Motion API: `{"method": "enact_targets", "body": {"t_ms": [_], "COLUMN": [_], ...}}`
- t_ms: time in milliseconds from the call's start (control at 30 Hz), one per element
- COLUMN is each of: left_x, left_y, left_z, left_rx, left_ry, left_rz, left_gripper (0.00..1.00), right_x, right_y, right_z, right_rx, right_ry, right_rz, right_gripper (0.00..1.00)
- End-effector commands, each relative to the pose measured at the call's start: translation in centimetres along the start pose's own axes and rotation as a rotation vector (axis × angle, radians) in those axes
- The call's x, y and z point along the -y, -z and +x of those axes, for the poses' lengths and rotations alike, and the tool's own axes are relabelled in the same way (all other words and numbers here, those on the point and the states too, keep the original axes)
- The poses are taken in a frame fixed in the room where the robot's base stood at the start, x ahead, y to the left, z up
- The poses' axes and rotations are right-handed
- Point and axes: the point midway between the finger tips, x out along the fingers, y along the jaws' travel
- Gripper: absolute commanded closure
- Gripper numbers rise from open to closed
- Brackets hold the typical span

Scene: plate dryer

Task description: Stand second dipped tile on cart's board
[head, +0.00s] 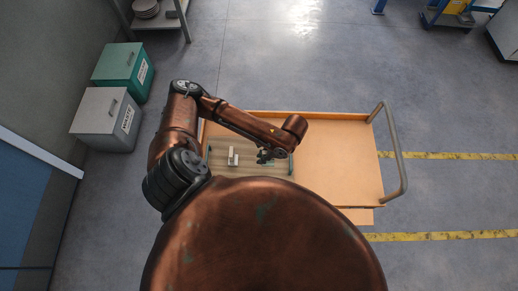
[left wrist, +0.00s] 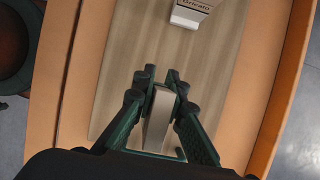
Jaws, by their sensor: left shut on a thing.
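My left gripper (head: 265,157) is low over the wooden board (head: 215,165) on the cart. In the left wrist view the gripper (left wrist: 160,90) is shut on a pale grey tile (left wrist: 158,118), seen nearly edge-on between the dark green fingers. The board (left wrist: 122,75) lies below it; I cannot tell whether the held tile touches the board. A white block-like piece with dark lettering (left wrist: 190,14) stands on the board beyond the fingers. White pieces (head: 233,156) also show on the board in the head view, left of the gripper. My right gripper is not in view.
The orange-tan cart (head: 335,160) has clear top to the right of the board, and a bent handle (head: 398,165) at its right end. Green (head: 119,70) and grey (head: 105,118) bins stand on the floor at left. A shelf with plates (head: 145,9) is at the back.

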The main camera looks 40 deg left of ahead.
Motion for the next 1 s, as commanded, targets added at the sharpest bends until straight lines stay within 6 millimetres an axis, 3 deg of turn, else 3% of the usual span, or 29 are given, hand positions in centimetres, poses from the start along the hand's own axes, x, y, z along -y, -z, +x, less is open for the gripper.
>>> {"method": "enact_targets", "body": {"t_ms": [100,400,600,967,1000], "left_x": [1.3,2.6,2.6,2.5,2.5], "left_y": [0.1,0.2,1.3,1.4,1.4], "left_z": [1.7,3.5,6.1,6.4,6.4], "left_rx": [0.001,0.002,0.0,0.0,0.0], "left_ry": [0.002,0.001,0.001,0.001,0.002], "left_rz": [-0.004,-0.004,-0.003,-0.002,-0.001], "left_gripper": [1.0,1.0,1.0,1.0,0.87], "right_x": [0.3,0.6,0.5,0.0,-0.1], "right_y": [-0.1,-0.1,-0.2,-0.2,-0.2], "right_z": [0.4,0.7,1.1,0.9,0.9], "right_rx": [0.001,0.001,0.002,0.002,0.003], "right_ry": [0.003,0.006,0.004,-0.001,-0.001], "right_rz": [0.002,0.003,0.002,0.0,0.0], "right_gripper": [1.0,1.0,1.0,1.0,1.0]}}
